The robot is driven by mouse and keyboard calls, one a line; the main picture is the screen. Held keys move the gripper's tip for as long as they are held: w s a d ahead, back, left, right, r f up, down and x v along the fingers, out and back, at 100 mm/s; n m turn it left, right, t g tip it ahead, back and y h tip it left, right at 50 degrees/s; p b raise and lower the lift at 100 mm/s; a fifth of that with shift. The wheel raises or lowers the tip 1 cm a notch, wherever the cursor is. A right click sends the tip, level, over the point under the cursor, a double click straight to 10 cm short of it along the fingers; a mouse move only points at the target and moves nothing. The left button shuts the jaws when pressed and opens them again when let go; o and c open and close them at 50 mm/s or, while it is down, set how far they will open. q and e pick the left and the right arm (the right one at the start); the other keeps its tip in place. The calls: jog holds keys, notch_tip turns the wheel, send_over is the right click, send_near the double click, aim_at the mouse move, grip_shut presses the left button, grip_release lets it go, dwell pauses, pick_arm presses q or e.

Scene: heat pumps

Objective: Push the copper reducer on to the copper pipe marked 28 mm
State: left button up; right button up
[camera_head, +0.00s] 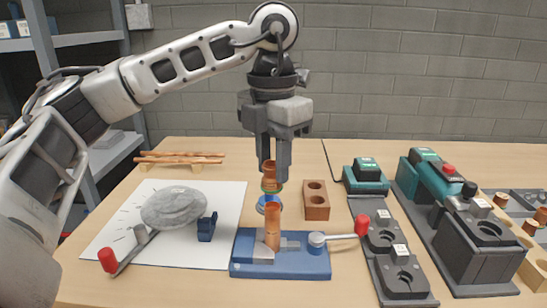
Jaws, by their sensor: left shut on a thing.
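A copper pipe (272,232) stands upright in a blue vise (290,263) below the gripper. A blue ring (266,206) shows between reducer and pipe; I cannot tell which of them it sits on. The reducer is above the pipe top and roughly in line with it. No 28 mm mark is readable. My right gripper is not in view.
A red-knobbed lever (362,225) sticks out right of the vise. A grey disc (173,208) lies on a white sheet (110,222) at left. Copper pipes (180,158) lie on a rack behind. Green-grey machines (465,240) fill the right.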

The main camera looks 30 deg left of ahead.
aim_at(274, 205)
pick_arm(q)
jog(key=shift+w+f, duration=0.1)
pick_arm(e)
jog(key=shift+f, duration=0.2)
